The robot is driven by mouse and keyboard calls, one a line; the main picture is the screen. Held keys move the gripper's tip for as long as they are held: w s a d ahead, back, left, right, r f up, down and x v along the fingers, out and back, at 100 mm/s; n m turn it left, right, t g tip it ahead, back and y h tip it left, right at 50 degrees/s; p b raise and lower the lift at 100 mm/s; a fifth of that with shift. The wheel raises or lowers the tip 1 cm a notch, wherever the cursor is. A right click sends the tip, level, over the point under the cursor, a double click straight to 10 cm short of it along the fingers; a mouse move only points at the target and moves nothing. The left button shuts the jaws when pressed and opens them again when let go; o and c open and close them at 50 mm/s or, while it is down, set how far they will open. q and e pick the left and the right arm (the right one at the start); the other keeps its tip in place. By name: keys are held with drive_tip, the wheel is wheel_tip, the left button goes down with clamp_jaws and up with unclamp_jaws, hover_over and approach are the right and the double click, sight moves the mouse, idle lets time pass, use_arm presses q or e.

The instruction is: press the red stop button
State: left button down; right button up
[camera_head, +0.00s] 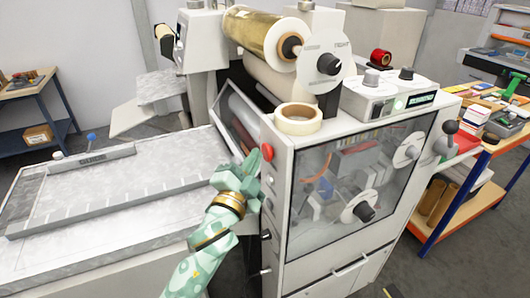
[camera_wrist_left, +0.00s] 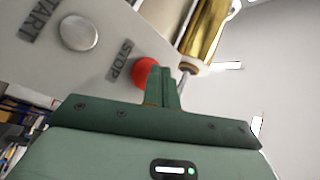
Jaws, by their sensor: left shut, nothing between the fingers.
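The red stop button (camera_head: 267,152) is on the near left edge of the grey-white machine's front panel. It also shows in the left wrist view (camera_wrist_left: 145,70), beside the printed word STOP. My left gripper (camera_head: 250,160) is shut and empty, with its fingertips just left of the button in the head view. In the left wrist view the shut fingers (camera_wrist_left: 163,84) overlap the button's right part and hide some of it. I cannot tell whether they touch it. My right gripper is not in view.
A silver start button (camera_wrist_left: 78,33) sits beside the stop button. A gold foil roll (camera_head: 262,32) and a tape roll (camera_head: 298,118) are on top of the machine. A flat feed table (camera_head: 100,215) lies to the left. A cluttered orange-edged bench (camera_head: 487,150) stands at right.

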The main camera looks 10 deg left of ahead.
use_arm(q)
drive_tip(key=shift+w+d, duration=0.2)
drive_tip(key=shift+d, duration=0.1)
idle(0.7)
idle(0.3)
drive_tip(key=shift+s+a+p, duration=0.4)
drive_tip(key=shift+s+a, duration=0.1)
drive_tip(key=shift+a, duration=0.15)
drive_tip(key=shift+a, duration=0.1)
drive_tip(key=s+a+p, duration=0.1)
drive_tip(key=a, duration=0.1)
drive_tip(key=s+a+p, duration=0.1)
drive_tip(key=a, duration=0.1)
drive_tip(key=shift+s, duration=0.4)
idle(0.5)
